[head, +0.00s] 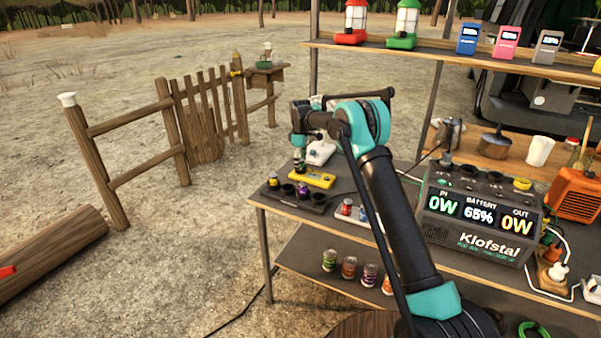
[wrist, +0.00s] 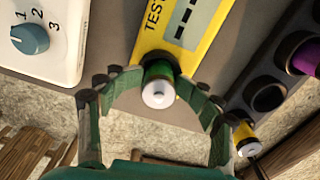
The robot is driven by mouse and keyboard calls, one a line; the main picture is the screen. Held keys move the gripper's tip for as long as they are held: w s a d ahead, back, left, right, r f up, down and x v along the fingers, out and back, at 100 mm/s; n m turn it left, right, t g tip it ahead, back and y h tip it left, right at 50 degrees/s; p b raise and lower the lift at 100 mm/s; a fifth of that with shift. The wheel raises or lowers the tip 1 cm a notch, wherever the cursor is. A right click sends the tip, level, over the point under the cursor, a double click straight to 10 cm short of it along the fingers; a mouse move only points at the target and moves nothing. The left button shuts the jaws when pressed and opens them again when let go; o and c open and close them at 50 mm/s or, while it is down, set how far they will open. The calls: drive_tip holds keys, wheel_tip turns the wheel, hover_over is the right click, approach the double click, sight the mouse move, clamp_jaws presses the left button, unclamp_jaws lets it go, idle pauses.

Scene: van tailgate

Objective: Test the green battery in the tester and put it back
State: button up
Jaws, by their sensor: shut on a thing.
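The green battery (wrist: 158,72) is between the fingers of my gripper (wrist: 160,85), which is shut on it; its white end faces the wrist camera. It is at the near end of the yellow tester (wrist: 185,22); I cannot tell whether it is seated there or held just above. In the head view my gripper (head: 299,146) is over the left end of the tester (head: 318,180), small and partly hidden by the arm. The dark battery holder (head: 318,208) lies in front of the tester. It holds a purple battery (head: 303,190) and a yellow one (head: 273,182), and has empty round slots.
A white device with a blue dial (wrist: 30,38) stands beside the tester. The Klofstal power station (head: 478,215) is to the right on the table. Small jars (head: 349,267) stand on the lower shelf. Lanterns (head: 404,25) stand on the upper shelf.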

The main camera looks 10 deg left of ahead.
drive_tip(key=shift+r, duration=0.15)
wheel_tip(320, 180, up, 12)
drive_tip(key=shift+f, duration=0.1)
idle(0.6)
